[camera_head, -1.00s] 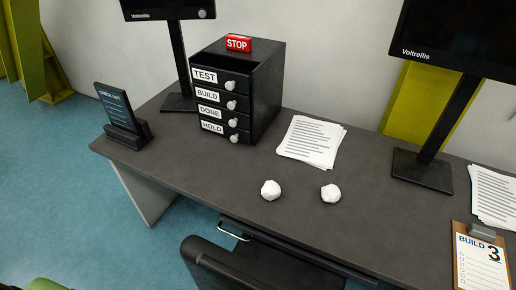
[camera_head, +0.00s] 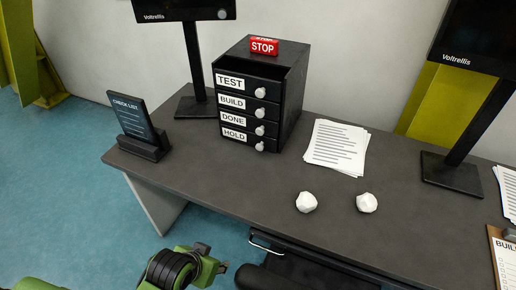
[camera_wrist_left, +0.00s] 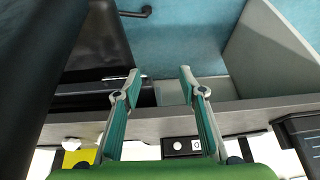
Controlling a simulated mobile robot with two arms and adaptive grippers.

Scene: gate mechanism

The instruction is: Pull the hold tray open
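The hold tray (camera_head: 234,135) is the lowest drawer of a black drawer stack (camera_head: 290,105) on the desk. It has a white HOLD label and a pale round knob (camera_head: 260,146) at its right, and looks flush with the drawers above. My left arm shows green and black at the bottom of the head view, in front of the desk and below the stack. In the left wrist view my left gripper (camera_wrist_left: 160,73) has its two fingers spread with nothing between them. A small dark front with a white knob (camera_wrist_left: 178,146) shows beyond them, probably the stack. My right gripper is out of view.
A checklist stand (camera_head: 140,130) is left of the stack and a monitor stand (camera_head: 195,105) behind it. Papers (camera_head: 337,147) and two white lumps (camera_head: 306,202) (camera_head: 367,202) lie to the right. A black chair is at the desk's front edge. The desk before the stack is clear.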

